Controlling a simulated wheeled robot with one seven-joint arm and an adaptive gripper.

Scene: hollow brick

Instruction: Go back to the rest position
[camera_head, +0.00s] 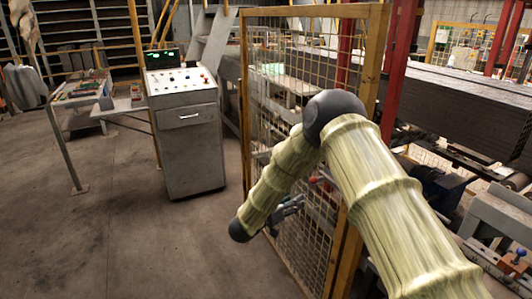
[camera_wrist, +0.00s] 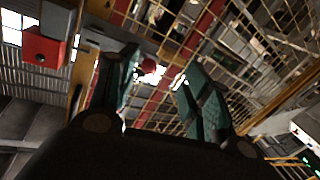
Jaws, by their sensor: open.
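My arm reaches forward from the lower right in the head view, bends at a dark elbow joint and comes back down to the left in front of a yellow-framed mesh fence. My gripper (camera_head: 292,207) is small in the head view, beside the lower part of the fence; whether it touches the mesh cannot be told. In the wrist view my gripper (camera_wrist: 157,68) has its two dark green fingers spread apart. Nothing is held between them; a blurred red shape shows behind the gap.
The mesh fence (camera_head: 262,112) stands close to my arm. A grey control console (camera_head: 188,140) with a screen stands left of it. A side table (camera_head: 82,92) with parts is at the far left. Machinery fills the right. The concrete floor (camera_head: 120,240) at lower left is clear.

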